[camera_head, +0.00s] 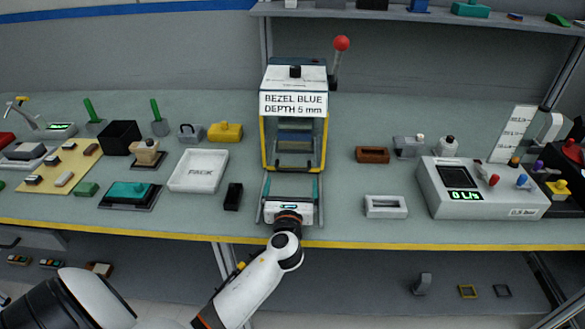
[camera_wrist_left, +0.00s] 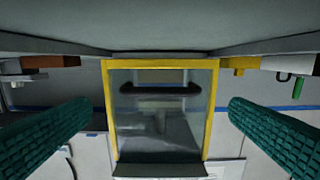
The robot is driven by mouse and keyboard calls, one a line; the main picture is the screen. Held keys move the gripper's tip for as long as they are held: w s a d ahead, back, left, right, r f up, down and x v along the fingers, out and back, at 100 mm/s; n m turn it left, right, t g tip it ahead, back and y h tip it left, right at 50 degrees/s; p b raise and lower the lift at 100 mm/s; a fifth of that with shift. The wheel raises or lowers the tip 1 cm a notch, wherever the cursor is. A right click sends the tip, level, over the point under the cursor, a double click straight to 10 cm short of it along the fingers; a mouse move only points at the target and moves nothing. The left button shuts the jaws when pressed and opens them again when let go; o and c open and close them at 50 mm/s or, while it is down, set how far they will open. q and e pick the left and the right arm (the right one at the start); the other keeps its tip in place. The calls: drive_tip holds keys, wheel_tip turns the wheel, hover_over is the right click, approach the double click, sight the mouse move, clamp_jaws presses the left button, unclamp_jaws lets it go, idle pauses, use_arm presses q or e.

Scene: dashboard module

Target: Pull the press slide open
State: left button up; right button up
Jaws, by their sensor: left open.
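The press (camera_head: 294,75) stands at the middle of the bench, with a yellow front frame, a sign reading "BEZEL BLUE DEPTH 5 mm" and a red-knobbed lever (camera_head: 341,44). Blue and dark parts (camera_head: 295,138) show inside it; I cannot tell clearly which is the slide. My left gripper (camera_head: 291,182) is in front of the press, its green fingers apart and pointing at the frame. In the left wrist view, which looks upside down, the yellow frame (camera_wrist_left: 212,110) lies between the open fingers, with a dark handle-like bar (camera_wrist_left: 160,88) in it. Nothing is between the fingertips. My right gripper is out of view.
A white tray (camera_head: 171,183) and a black block (camera_head: 233,197) lie left of my gripper. A grey-white bezel (camera_head: 386,206) and a brown block (camera_head: 372,155) lie right of it. A white test unit (camera_head: 480,203) stands further right. The bench's yellow front edge (camera_head: 400,245) runs below.

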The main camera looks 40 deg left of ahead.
sight(292, 171)
use_arm(q)
drive_tip(key=x, duration=0.6)
drive_tip(key=shift+w+a, duration=0.3)
drive_tip(key=shift+w, duration=0.15)
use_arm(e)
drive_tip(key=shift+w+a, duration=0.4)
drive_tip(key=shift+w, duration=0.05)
